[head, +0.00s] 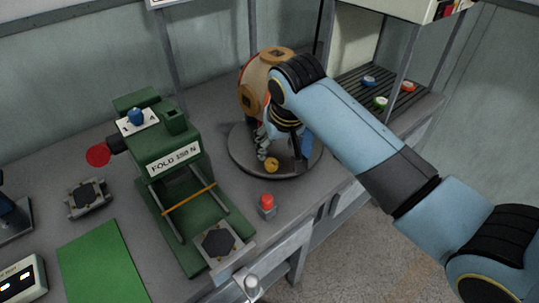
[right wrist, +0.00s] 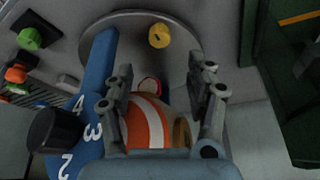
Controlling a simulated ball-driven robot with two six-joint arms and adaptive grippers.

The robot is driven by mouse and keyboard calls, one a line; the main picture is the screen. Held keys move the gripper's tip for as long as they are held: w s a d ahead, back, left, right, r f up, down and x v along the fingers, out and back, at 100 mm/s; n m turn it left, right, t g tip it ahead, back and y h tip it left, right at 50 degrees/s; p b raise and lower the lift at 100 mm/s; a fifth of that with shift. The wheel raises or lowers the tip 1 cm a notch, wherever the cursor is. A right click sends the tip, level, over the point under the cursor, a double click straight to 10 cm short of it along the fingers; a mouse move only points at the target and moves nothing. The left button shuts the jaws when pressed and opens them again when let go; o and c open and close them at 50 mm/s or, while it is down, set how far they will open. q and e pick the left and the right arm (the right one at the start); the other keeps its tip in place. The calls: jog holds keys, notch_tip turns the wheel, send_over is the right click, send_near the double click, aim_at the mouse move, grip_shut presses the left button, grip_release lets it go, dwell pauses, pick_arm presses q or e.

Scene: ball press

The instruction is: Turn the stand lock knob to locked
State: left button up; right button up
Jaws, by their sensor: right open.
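A small yellow knob (head: 271,165) sits on the front of the round grey stand (head: 246,165); I take it for the stand lock knob. It also shows in the right wrist view (right wrist: 159,35), beyond the fingertips; its lock setting cannot be read. A ball with tan patches (head: 256,75) is on the stand, partly behind my right arm. In the right wrist view the ball (right wrist: 149,122) shows orange and white bands between the fingers. My right gripper (head: 280,142) is open, pointing down above the stand, apart from the yellow knob (right wrist: 163,78). My left gripper is out of view.
A green press (head: 168,146) stands left of the stand. A red-topped button (head: 267,200) is in front. A blue numbered upright (right wrist: 97,110) with a black knob (right wrist: 55,130) is close beside the right gripper. A slatted rack (head: 362,88) stands behind right.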

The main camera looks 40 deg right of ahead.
aim_at(271, 162)
jog(key=x, duration=0.9)
jog(key=shift+f+b, duration=0.35)
jog(key=shift+b, duration=0.05)
jog(key=shift+c, duration=0.3)
jog(key=c, duration=1.1)
jog(key=shift+o, duration=0.2)
